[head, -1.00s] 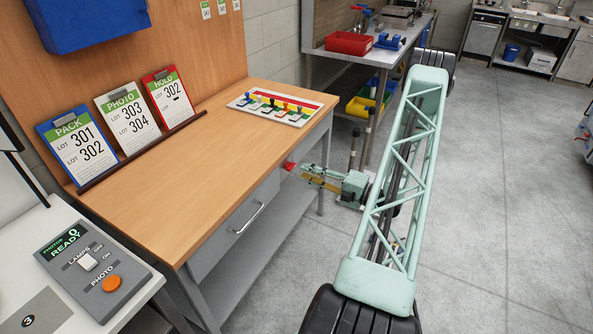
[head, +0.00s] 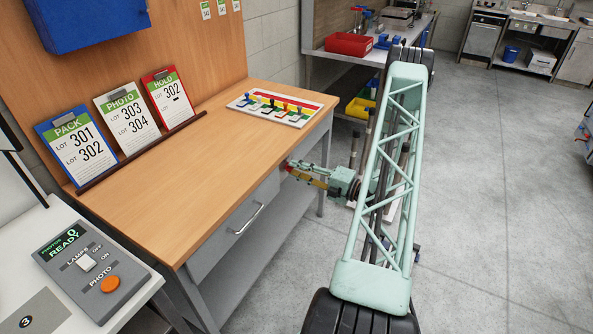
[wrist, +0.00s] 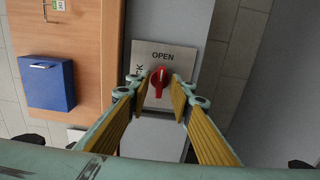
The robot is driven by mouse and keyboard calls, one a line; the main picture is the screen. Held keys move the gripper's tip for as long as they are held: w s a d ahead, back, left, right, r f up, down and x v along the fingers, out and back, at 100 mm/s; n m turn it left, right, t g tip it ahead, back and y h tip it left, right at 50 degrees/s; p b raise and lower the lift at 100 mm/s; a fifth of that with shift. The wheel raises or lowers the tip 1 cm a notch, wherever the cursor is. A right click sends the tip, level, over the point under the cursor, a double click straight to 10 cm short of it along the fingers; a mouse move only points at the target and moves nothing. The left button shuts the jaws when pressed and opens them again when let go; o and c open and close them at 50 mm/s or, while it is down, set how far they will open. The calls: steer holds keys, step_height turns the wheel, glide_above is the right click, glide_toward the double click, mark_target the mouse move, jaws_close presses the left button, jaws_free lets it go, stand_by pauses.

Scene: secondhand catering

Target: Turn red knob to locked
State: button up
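The red knob (wrist: 159,82) shows in the wrist view on a pale plate (wrist: 185,60) on the end of the desk. The plate reads OPEN above the knob, with sideways lettering ending in "CK" at its left, partly hidden by a finger. The knob's ridge stands upright in that view, in line with OPEN. My gripper (wrist: 161,93) is open, with one yellow-padded finger on each side of the knob. I cannot tell whether the pads touch it. In the head view my gripper (head: 289,168) is at the desk's end and largely hides the knob.
The wooden desk (head: 190,165) holds a board of coloured pegs (head: 285,122) and several lot cards. A grey control box (head: 92,268) stands at the lower left. Clear floor (head: 490,200) lies to the right of my arm.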

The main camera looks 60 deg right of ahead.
steer(key=shift+c, duration=0.7)
jaws_close()
steer(key=shift+n, duration=0.5)
steer(key=shift+n+b, duration=2.1)
steer(key=shift+n, duration=6.4)
